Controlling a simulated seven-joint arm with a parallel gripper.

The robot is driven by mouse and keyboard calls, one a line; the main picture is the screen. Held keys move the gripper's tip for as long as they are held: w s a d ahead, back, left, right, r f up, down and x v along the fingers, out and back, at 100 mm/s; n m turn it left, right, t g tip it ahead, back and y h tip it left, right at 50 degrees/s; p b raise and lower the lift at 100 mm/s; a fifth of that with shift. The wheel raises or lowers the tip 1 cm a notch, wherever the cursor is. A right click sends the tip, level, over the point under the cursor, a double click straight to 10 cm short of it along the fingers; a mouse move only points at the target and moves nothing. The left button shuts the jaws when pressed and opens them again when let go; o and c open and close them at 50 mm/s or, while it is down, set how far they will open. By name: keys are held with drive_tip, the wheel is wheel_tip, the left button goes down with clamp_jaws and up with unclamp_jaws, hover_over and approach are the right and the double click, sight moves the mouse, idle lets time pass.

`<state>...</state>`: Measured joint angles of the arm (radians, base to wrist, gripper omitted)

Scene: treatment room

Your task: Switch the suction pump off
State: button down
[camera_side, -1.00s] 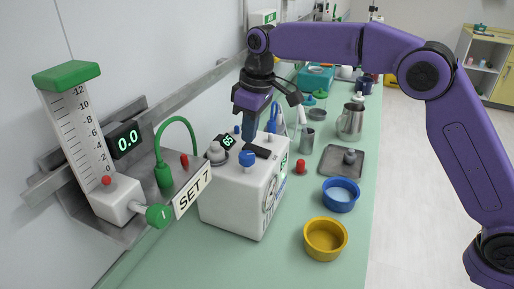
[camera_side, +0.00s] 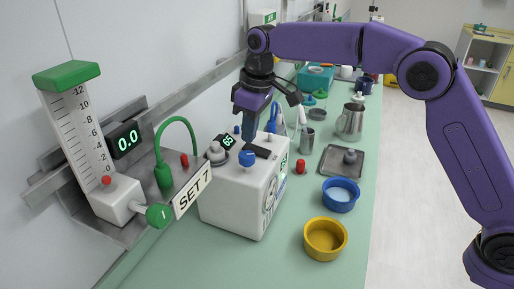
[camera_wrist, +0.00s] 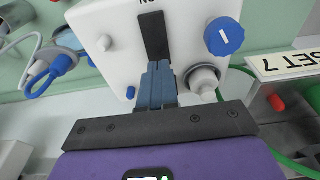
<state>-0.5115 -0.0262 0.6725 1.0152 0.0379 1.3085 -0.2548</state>
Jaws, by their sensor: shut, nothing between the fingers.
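The suction pump (camera_side: 230,205) is a white box on the green counter, with a lit display (camera_side: 228,142) that seems to read 65. On its top are a blue knob (camera_side: 247,158) and a black switch (camera_side: 258,151). In the wrist view the long black switch (camera_wrist: 154,35) has lettering at its far end, partly cut off. My gripper (camera_side: 247,136) is shut and empty, pointing down over the pump top. In the wrist view its fingertips (camera_wrist: 160,66) are at the switch's near end; I cannot tell whether they touch. The fingers hide what lies below them.
A flowmeter (camera_side: 80,125) reading 0.0 and a SET 7 label (camera_side: 192,190) are at the left by the wall. A blue bowl (camera_side: 340,200), a yellow bowl (camera_side: 325,252), a grey tray (camera_side: 330,162) and a metal jug (camera_side: 351,122) stand right of the pump.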

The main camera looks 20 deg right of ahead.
sight(252, 149)
drive_tip(key=shift+f, duration=0.9)
idle(1.1)
drive_tip(key=shift+r, duration=3.5)
drive_tip(key=shift+s+d, duration=0.1)
drive_tip(key=shift+s, duration=0.35)
drive_tip(key=s+d+f+n, duration=0.1)
drive_tip(key=s+d+f, duration=0.2)
drive_tip(key=s+d, duration=0.6)
drive_tip(key=s+d+f+n, duration=0.1)
drive_tip(key=s+d+f, duration=0.3)
drive_tip(key=s+d, duration=0.5)
drive_tip(key=s+d+f+n+g, duration=0.1)
drive_tip(key=s+d+f, duration=0.3)
drive_tip(key=s+d, duration=0.5)
drive_tip(key=s, duration=1)
drive_tip(key=shift+d+n+h, duration=0.15)
drive_tip(key=shift+n+h, duration=0.15)
drive_tip(key=shift+h, duration=0.1)
